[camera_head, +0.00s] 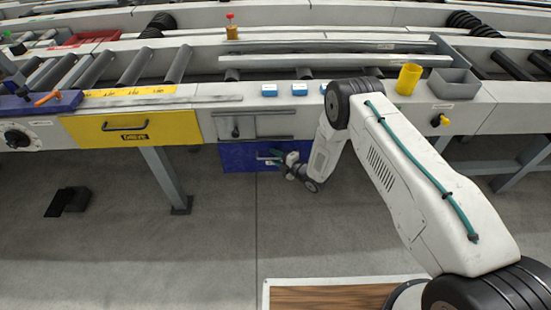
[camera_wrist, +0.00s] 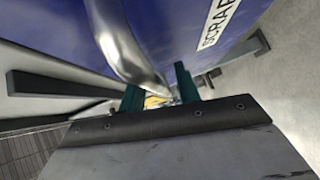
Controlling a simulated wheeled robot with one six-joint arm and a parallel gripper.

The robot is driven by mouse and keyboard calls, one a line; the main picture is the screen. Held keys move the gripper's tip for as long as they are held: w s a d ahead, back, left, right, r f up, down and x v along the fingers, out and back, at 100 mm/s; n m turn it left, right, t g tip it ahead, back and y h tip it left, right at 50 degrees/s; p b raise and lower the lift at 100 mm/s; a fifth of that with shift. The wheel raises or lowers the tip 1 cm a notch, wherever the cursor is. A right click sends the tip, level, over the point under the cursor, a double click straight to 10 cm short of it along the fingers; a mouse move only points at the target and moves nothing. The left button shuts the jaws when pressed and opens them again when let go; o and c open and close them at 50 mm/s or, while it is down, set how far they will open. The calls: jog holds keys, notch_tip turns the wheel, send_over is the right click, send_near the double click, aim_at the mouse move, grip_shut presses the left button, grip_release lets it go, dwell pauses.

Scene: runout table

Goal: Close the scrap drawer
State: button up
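The scrap drawer (camera_head: 238,157) has a blue front low under the table's middle, below a grey panel. In the wrist view its blue face (camera_wrist: 185,30) carries a white label reading "SCRAP". Its curved metal handle (camera_wrist: 125,50) runs down toward the space between my fingers. My gripper (camera_head: 281,160) is at the right part of the drawer front, by the handle. In the wrist view my gripper's teal fingers (camera_wrist: 159,92) stand apart, with a visible gap. I cannot tell whether they touch the handle. How far out the drawer stands is unclear from the head view.
A yellow drawer (camera_head: 165,130) is left of the blue one. A table leg (camera_head: 165,178) stands below it. A yellow cup (camera_head: 408,79) and grey bin (camera_head: 455,84) are on the table. A black object (camera_head: 76,199) lies on the floor. Floor before the drawer is clear.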

jog(key=shift+s, duration=0.1)
jog(key=v, duration=0.7)
jog(key=shift+s+d, duration=0.2)
jog(key=shift+d, duration=0.1)
